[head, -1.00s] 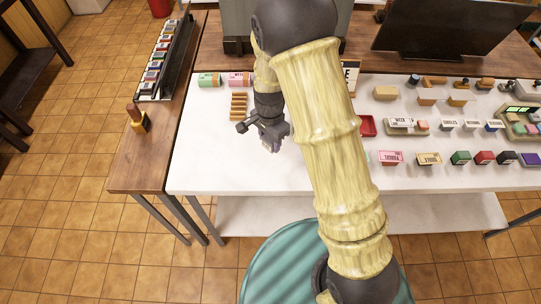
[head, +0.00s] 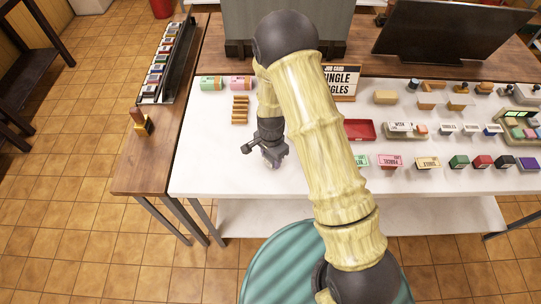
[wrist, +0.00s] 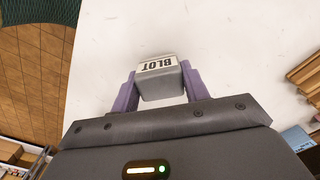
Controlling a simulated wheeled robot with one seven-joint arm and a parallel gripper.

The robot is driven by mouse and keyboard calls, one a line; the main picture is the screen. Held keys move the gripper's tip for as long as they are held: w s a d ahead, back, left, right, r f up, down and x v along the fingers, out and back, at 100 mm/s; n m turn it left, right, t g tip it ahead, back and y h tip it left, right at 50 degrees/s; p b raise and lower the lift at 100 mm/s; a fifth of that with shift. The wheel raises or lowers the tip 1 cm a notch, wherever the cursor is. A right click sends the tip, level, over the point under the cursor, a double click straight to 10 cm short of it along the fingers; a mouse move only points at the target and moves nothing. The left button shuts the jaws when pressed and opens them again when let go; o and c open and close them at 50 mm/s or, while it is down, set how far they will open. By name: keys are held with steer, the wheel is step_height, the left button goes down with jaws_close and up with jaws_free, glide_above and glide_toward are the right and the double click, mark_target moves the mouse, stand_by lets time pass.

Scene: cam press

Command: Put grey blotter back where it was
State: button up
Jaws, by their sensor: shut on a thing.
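The grey blotter (wrist: 160,84) is a small grey block with a white label reading "BLOT". In the wrist view my gripper (wrist: 160,88) is shut on it, with a purple finger on each side. In the head view my gripper (head: 272,158) is over the left front part of the white table (head: 225,160). The blotter is hard to make out there, and I cannot tell whether it touches the table top.
A wooden slotted rack (head: 239,110) and green and pink rolls (head: 211,83) lie behind my gripper. A red tray (head: 359,130), a job card (head: 342,80) and several labelled blocks stand to the right. The white surface left of my gripper is clear.

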steer(key=shift+s, duration=0.15)
steer(key=shift+f, duration=0.15)
steer(key=o, duration=0.8)
step_height(320, 180, up, 12)
steer(key=b, duration=0.2)
steer(key=shift+r+b, duration=0.2)
steer(key=shift+b, duration=0.15)
stand_by(0.3)
